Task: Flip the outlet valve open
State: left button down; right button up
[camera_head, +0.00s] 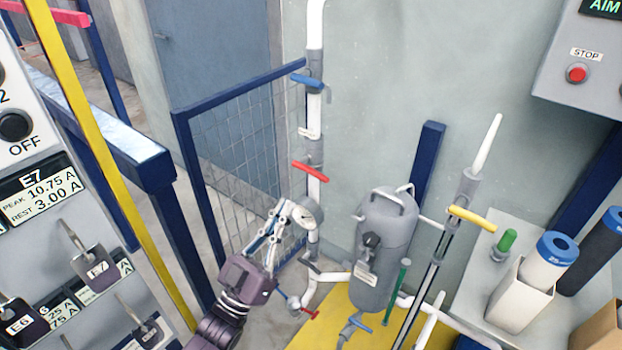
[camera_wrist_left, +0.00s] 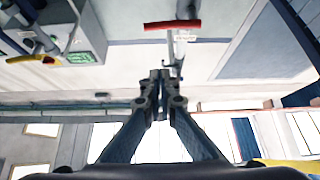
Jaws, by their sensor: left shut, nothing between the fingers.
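Several lever valves show in the head view, and I cannot read which is the outlet. Lower down are a small red lever (camera_head: 303,313) and a small blue lever (camera_head: 361,324) near the grey tank (camera_head: 384,240). A yellow lever (camera_head: 472,216) is on the right pipe. My left gripper (camera_head: 284,208) is shut and empty, beside the round gauge (camera_head: 308,213) and below the upper red lever. In the wrist view a red lever (camera_wrist_left: 172,25) lies beyond my shut fingertips (camera_wrist_left: 160,76).
A blue mesh fence (camera_head: 235,150) stands behind my left arm. At left is a grey panel (camera_head: 60,270) with keys and a yellow post (camera_head: 110,150). At right are a bench (camera_head: 480,290) with tubes and a box with a red stop button (camera_head: 577,73).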

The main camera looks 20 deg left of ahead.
aim_at(305, 169)
pick_arm(q)
jog(key=p+x, duration=0.3)
jog(key=x, duration=0.6)
jog(key=shift+w+d+f, duration=0.2)
jog(key=shift+w+f, duration=0.25)
jog(key=shift+f, duration=0.4)
jog(key=shift+w+d+f, duration=0.2)
jog(key=shift+w+f, duration=0.3)
jog(key=shift+f, duration=0.35)
jog(key=shift+f, duration=0.1)
